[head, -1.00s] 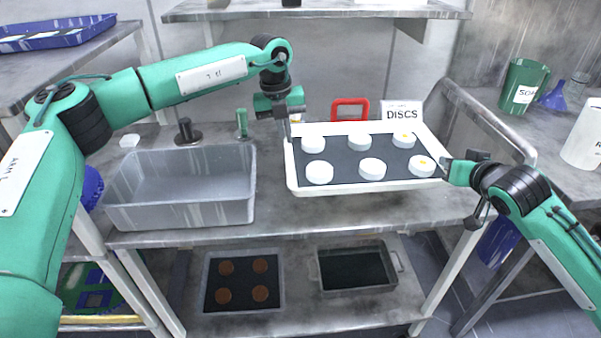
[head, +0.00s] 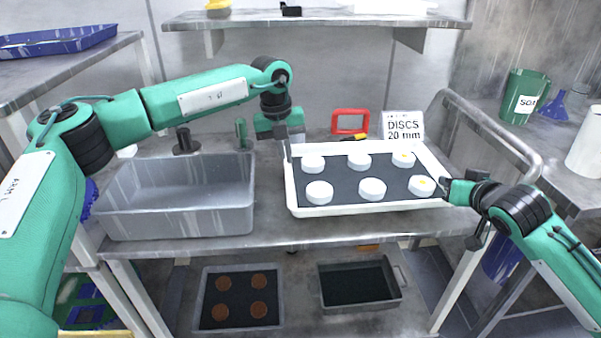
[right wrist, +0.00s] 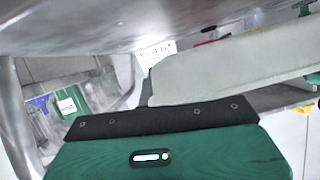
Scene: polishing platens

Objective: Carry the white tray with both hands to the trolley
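The white tray (head: 340,209) has a dark mat and carries several white discs (head: 372,189), some with a yellow-orange spot. It is over the near part of the steel bench top; I cannot tell whether there is a gap under it. My left gripper (head: 288,150) points down onto the tray's left rim near the back corner and appears shut on it. My right gripper (head: 447,189) is at the right rim, its fingertips against it, apparently shut on it. In the right wrist view the tray's pale side (right wrist: 235,62) lies just beyond the gripper body; the fingers are hidden.
A grey bin (head: 180,210) stands left of the tray. Behind are a red-framed object (head: 350,121) and a "DISCS 20 mm" sign (head: 403,127). A metal rail (head: 490,125) runs along the right. Below, a shelf holds a tray of brown discs (head: 240,325) and a dark-bottomed pan (head: 358,302).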

